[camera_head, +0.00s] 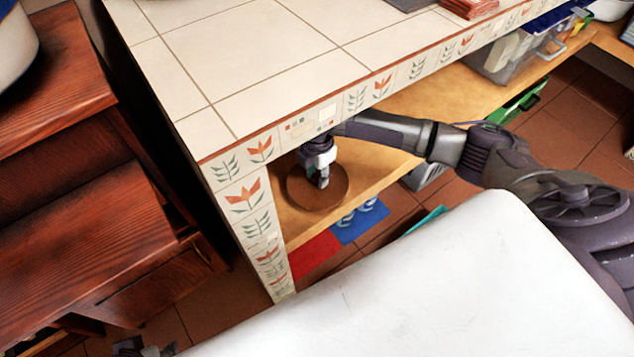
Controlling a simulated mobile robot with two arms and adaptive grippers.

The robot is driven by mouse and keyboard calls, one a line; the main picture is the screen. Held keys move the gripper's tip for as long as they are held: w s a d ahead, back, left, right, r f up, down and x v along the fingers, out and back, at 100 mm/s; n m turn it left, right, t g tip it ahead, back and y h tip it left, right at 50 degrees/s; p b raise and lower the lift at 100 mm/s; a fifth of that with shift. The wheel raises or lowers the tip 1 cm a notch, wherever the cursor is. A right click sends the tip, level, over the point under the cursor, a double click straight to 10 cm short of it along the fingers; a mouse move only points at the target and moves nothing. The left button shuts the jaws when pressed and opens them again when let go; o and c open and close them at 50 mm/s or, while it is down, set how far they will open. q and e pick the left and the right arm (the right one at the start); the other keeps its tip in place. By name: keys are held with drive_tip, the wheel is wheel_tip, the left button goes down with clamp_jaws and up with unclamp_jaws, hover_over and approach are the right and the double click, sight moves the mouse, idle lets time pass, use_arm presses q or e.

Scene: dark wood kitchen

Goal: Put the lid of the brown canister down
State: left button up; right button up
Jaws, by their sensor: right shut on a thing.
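A round brown lid (334,200) shows from above, over the wooden shelf under the tiled counter. My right gripper (323,181) points down at the lid's middle and is shut on it, probably by a knob that the fingers hide. Whether the lid rests on the canister, on the shelf or hangs just above cannot be told; no canister body is clearly visible below it. A small grey piece of my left gripper (146,350) shows at the bottom left edge, and its fingers are mostly cut off.
The tiled counter (255,50) overhangs the wooden shelf (378,165), and its tiled post (262,240) stands left of the lid. A clear bin (515,55) sits farther right on the shelf. Red and blue items (315,255) lie below. A dark red wooden cabinet (85,230) is at left.

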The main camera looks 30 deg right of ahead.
sight(317, 176)
wheel_tip(317, 176, down, 2)
drive_tip(key=shift+b, duration=0.45)
drive_tip(key=shift+w+f, duration=0.1)
drive_tip(key=shift+f, duration=0.65)
use_arm(q)
drive_tip(key=w, duration=0.1)
drive_tip(key=w+t, duration=0.1)
drive_tip(key=shift+w+d+f+t, duration=0.3)
drive_tip(key=shift+w+d, duration=0.1)
use_arm(e)
drive_tip(key=o, duration=0.9)
drive_tip(key=shift+f, duration=0.1)
drive_tip(key=shift+o, duration=0.2)
